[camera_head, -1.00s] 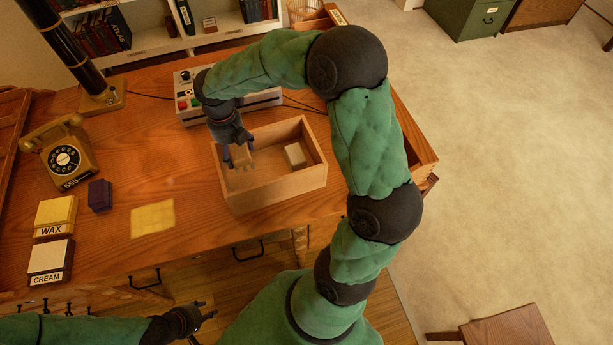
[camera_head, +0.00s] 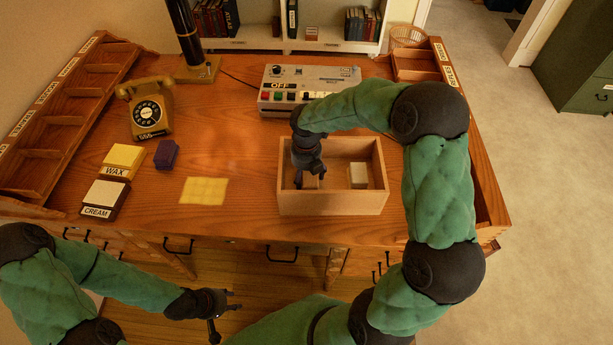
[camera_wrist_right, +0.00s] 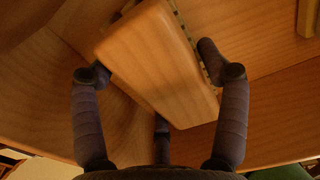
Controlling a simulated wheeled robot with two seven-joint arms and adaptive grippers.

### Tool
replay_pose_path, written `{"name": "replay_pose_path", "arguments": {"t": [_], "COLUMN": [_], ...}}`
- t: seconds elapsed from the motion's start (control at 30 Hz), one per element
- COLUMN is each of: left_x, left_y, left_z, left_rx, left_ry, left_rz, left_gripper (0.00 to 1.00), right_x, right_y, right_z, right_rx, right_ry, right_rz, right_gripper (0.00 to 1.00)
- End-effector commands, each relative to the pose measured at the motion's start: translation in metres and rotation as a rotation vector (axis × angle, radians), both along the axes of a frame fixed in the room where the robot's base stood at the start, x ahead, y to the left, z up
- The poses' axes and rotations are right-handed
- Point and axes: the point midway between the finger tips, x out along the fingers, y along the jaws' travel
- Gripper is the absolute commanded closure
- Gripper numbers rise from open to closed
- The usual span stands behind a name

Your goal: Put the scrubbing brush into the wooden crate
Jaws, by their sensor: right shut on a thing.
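The wooden crate (camera_head: 332,204) stands open-topped on the desk, right of centre. My right gripper (camera_head: 311,181) reaches down into its left half. It is shut on the scrubbing brush (camera_head: 313,183), mostly hidden by the fingers in the head view. In the right wrist view the brush (camera_wrist_right: 155,60) shows its pale wooden back between my fingers (camera_wrist_right: 153,75), with bristles along its edge. I cannot tell whether the brush touches the crate floor. My left gripper (camera_head: 238,300) is open and empty, in front of the desk's front edge.
A pale block (camera_head: 358,176) lies in the crate's right half. Behind the crate is a control box (camera_head: 310,85). To the left are a yellow cloth (camera_head: 204,190), a purple block (camera_head: 166,154), wax (camera_head: 124,157) and cream (camera_head: 105,197) boxes, and a telephone (camera_head: 149,110).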

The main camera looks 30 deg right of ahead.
Motion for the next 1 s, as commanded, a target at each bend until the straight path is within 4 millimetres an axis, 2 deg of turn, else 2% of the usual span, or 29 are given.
{"name": "replay_pose_path", "arguments": {"t": [0.37, 0.4, 0.47, 0.83, 1.0], "left_x": [0.000, 0.000, 0.000, 0.000, 0.000], "left_y": [0.000, 0.000, 0.000, 0.000, 0.000], "left_z": [0.000, 0.000, 0.000, 0.000, 0.006], "left_rx": [0.000, 0.000, 0.000, 0.000, 0.000], "left_ry": [0.000, 0.000, 0.000, 0.000, 0.000], "left_rz": [0.000, 0.000, 0.000, 0.000, 0.000], "left_gripper": [0.60, 0.60, 0.60, 0.60, 0.60], "right_x": [0.001, 0.001, 0.001, 0.001, 0.001], "right_y": [0.000, 0.000, 0.000, 0.000, 0.000], "right_z": [-0.002, -0.002, -0.002, -0.001, 0.013], "right_rx": [-0.001, -0.001, -0.001, 0.000, 0.000], "right_ry": [-0.003, -0.003, -0.003, -0.002, -0.004], "right_rz": [-0.001, -0.001, -0.001, -0.001, 0.000], "right_gripper": [0.62, 0.16, 0.01, 0.01, 0.01]}}
